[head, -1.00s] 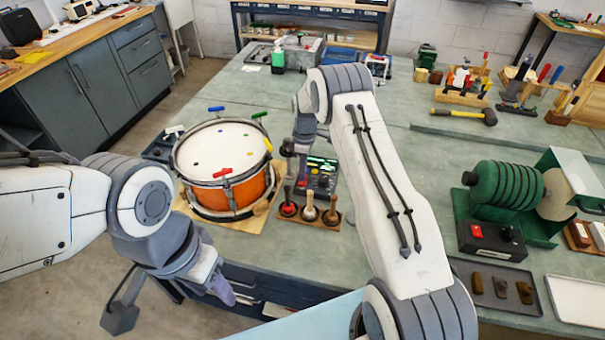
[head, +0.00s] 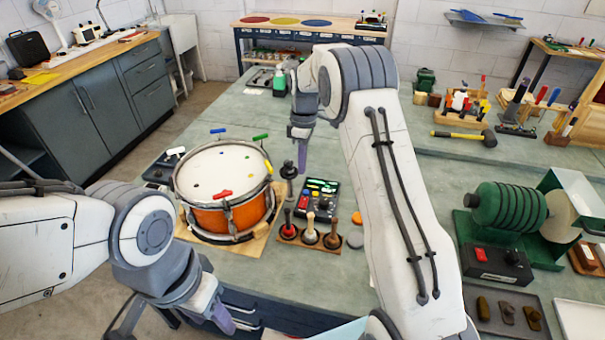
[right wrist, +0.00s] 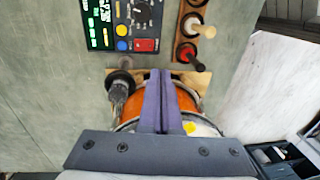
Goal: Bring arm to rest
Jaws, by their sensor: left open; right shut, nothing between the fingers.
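My right gripper (head: 301,158) hangs pointing down above the bench, just right of the drum in the head view. Its purple fingers (right wrist: 160,100) are shut together with nothing between them in the right wrist view. My left gripper (head: 222,318) is low at the bench's front edge, open and empty, partly hidden by its own wrist. The orange drum (head: 222,219) with a white head stands on a wooden board, left of the right gripper; it shows partly behind the fingers in the right wrist view (right wrist: 184,100).
A wooden holder with several handled tools (head: 310,238) and a dark control box (head: 318,197) lie right of the drum. A dark knobbed post (head: 289,180) stands beside the drum. A green ribbed roller (head: 508,212) is at right. The bench behind the drum is mostly clear.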

